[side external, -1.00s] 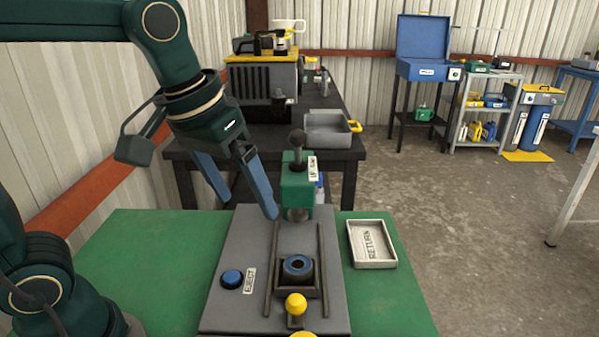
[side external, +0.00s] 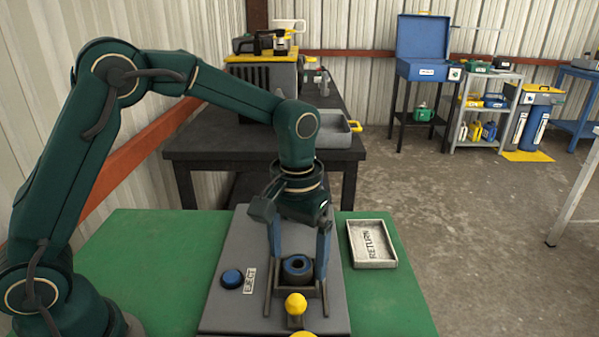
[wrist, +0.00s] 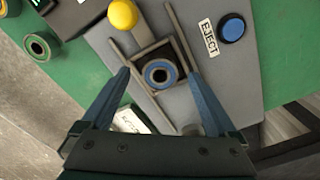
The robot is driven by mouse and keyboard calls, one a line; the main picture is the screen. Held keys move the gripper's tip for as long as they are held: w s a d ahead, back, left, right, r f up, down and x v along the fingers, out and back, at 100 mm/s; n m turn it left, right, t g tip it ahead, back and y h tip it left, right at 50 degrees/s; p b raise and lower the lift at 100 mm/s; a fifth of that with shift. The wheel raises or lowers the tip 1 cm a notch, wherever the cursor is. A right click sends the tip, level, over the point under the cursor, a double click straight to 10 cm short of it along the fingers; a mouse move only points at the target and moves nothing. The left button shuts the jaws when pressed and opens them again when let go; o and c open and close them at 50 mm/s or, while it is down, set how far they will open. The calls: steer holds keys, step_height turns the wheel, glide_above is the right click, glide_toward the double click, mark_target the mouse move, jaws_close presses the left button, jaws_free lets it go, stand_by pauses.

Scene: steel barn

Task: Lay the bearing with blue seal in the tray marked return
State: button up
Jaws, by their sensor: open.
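The bearing with blue seal (side external: 298,268) sits in a dark square holder on the grey plate, its open bore facing up. It also shows in the wrist view (wrist: 160,74). My gripper (side external: 299,262) points down over the holder, open and empty. In the wrist view its fingertips (wrist: 158,75) appear on either side of the bearing, with gaps between; how far above it they are is hard to tell. The white tray marked RETURN (side external: 371,244) lies right of the plate on the green mat, empty.
A yellow knob (side external: 296,303) stands just in front of the holder, between two dark rails. A blue button (side external: 231,278) marked EJECT is on the plate's left. A green-ringed bearing (wrist: 42,46) lies at the wrist view's left.

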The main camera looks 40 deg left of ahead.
steer(key=shift+f, duration=0.55)
jaws_close()
steer(key=shift+r, duration=0.6)
step_height(320, 180, up, 3)
steer(key=shift+f, duration=0.2)
steer(key=s+a+r+m, duration=0.2)
steer(key=s+a+r, duration=0.3)
steer(key=a+r, duration=0.2)
steer(key=shift+a+r, duration=0.15)
steer(key=shift+a, duration=0.85)
